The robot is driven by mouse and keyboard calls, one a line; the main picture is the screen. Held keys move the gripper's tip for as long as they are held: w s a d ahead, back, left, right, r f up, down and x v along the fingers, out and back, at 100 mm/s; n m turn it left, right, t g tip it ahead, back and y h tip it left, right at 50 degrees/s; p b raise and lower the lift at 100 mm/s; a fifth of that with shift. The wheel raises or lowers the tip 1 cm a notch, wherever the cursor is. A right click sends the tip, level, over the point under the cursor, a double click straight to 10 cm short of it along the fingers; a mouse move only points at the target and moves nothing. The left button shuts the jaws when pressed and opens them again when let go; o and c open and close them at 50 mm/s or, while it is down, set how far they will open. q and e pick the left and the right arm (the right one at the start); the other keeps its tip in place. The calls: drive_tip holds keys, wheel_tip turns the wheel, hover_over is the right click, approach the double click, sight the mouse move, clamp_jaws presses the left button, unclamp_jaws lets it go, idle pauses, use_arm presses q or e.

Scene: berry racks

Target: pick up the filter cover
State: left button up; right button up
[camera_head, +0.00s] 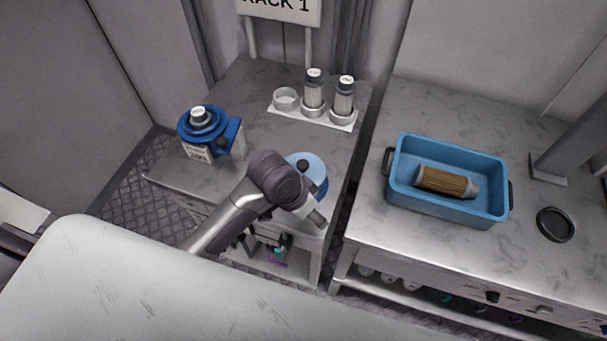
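A round light-blue part (308,165) with a dark blue side, which looks like the filter cover, sits near the front right corner of the left counter. My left arm crosses in front of it and hides part of it. The grey end of that arm, where my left gripper (317,218) seems to be, is just below and right of the cover. Its fingers cannot be made out, nor whether it touches the cover. A blue filter housing (228,138) with a white label stands at the counter's left. My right gripper is not in view.
Two upright filters (314,93) and an empty cup (286,98) stand on a white holder at the back. On the right counter are a blue tray (450,208) holding a brown filter (444,182), and a black ring (555,224). A gap separates the counters.

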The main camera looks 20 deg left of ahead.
sight(303, 164)
use_arm(q)
drive_tip(key=w+a+r+m+g+y, duration=0.1)
drive_tip(key=w+a+r+m+y, duration=0.15)
drive_tip(key=w+r, duration=0.4)
drive_tip(key=w+a+r+m+g+y, duration=0.1)
drive_tip(key=w+a+r, duration=0.2)
drive_tip(key=w+r, duration=0.35)
drive_tip(key=f, duration=0.2)
drive_tip(key=s+f+p, duration=0.1)
drive_tip(key=f, duration=0.3)
drive_tip(key=shift+s+d+p, duration=0.15)
drive_tip(key=shift+d+p, duration=0.1)
drive_tip(key=shift+p, duration=0.05)
drive_tip(key=shift+s+a+f+p, duration=0.15)
drive_tip(key=shift+f+p, duration=0.2)
drive_tip(key=shift+f, duration=0.2)
drive_tip(key=f, duration=0.1)
drive_tip(key=f+p, duration=0.1)
drive_tip(key=f, duration=0.1)
drive_tip(key=shift+a+f, duration=0.2)
drive_tip(key=shift+f, duration=0.45)
clamp_jaws()
